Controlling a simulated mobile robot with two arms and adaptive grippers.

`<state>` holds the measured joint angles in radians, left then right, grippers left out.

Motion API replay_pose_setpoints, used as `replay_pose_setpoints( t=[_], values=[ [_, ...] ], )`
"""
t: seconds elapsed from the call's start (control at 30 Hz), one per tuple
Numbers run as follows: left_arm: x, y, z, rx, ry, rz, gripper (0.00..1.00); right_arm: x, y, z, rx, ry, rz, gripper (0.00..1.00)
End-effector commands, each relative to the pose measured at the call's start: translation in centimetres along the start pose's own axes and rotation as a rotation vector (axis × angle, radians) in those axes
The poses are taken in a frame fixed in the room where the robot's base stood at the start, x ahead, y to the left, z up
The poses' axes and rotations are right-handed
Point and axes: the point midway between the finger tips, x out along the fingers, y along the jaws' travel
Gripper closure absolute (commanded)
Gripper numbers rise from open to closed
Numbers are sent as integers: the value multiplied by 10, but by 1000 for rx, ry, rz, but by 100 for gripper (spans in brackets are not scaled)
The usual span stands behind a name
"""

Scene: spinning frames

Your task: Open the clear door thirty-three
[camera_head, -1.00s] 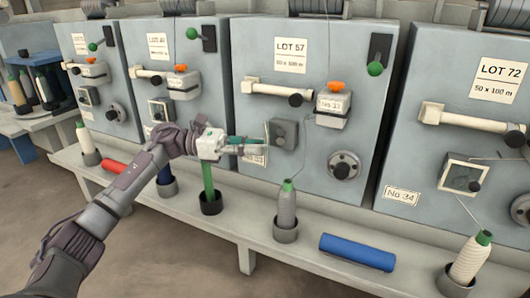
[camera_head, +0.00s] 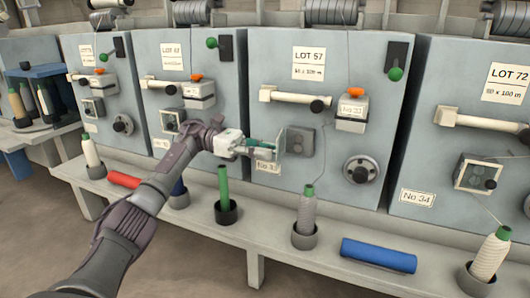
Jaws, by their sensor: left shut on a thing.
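The clear door (camera_head: 281,143) is on the grey machine marked LOT 57, above a label (camera_head: 267,168) that reads No 33. It stands swung out from the machine face at a steep angle. The dark grey unit (camera_head: 301,142) behind it shows uncovered to its right. My left gripper (camera_head: 264,146) reaches in from the left, at the door's outer side, and is shut on the door. The exact contact is small and partly hidden by the fingers. My right gripper is not in view.
A green spool (camera_head: 223,184) in a black cup stands below my left gripper. A grey thread cone (camera_head: 306,211) and a blue roll (camera_head: 378,255) are on the shelf. Machine No 34 (camera_head: 462,90) is on the right, with its own clear door (camera_head: 476,174).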

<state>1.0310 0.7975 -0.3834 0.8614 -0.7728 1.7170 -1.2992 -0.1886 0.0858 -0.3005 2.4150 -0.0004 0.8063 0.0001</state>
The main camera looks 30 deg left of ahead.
Motion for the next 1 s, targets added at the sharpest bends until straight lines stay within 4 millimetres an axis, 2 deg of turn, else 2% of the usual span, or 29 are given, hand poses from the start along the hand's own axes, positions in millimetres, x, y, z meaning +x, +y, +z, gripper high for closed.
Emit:
replay_pose_setpoints(
  t=[0.3, 0.33, 0.47, 1.0],
  values=[
    [1, -1, -1, -1, 3, -7, 100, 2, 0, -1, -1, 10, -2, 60],
    [1, -1, -1, -1, 3, -6, 76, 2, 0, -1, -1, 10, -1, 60],
    [1, -1, -1, -1, 2, -5, 55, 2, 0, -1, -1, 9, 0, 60],
    [1, -1, 0, 0, 1, 1, 55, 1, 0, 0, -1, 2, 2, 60]
  ],
)
